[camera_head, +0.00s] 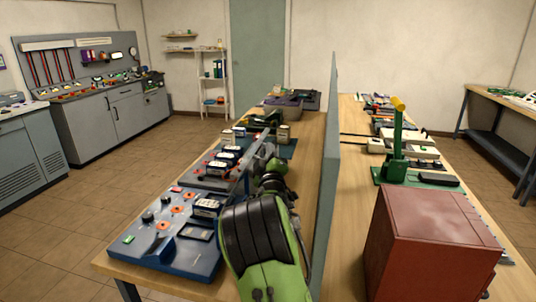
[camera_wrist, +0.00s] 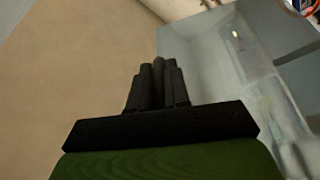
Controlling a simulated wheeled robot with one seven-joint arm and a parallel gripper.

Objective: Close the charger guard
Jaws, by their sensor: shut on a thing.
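The charger row (camera_head: 172,243) is a set of blue-grey units with dark batteries and orange knobs along the left of the bench. A thin grey bar (camera_head: 240,158), probably an edge of the charger guard, slants over the units. In the wrist view, a pale, glassy panel (camera_wrist: 215,75), perhaps the guard, lies right of my gripper (camera_wrist: 158,72). The black fingers are shut on a narrow dark bar, perhaps the guard's handle. My green and black arm hides the fingertips and part of the units in the head view. I cannot tell the guard's exact angle.
A tall grey divider (camera_head: 327,170) stands just right of my arm. Beyond it are a red-brown box (camera_head: 430,245) and a green lever stand (camera_head: 397,150). Wooden bench top (camera_head: 300,205) shows between my arm and the divider. Floor is clear at left.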

